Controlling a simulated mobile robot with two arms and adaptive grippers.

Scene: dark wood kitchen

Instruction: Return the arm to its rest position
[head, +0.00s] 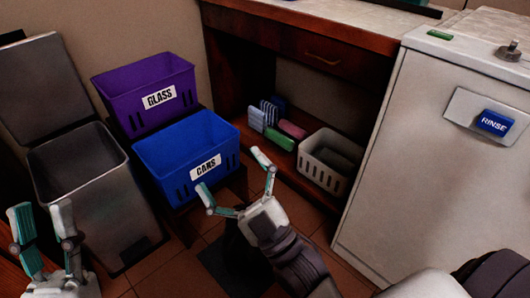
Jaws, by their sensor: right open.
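My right gripper (233,176) is in the middle of the head view, in front of the blue bin's right side. Its two fingers are spread wide and nothing is between them. My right arm reaches up to it from the lower right. My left gripper (42,218) is at the lower left, fingers pointing up, apart and empty. It shows in front of the grey bin's left side.
A grey bin (84,185) stands with its lid up. A purple GLASS bin (125,97) and blue CANS bin (172,155) sit beside it. A pale basket (318,172) and several small packets are on the low shelf. A white RINSE appliance (400,180) stands right.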

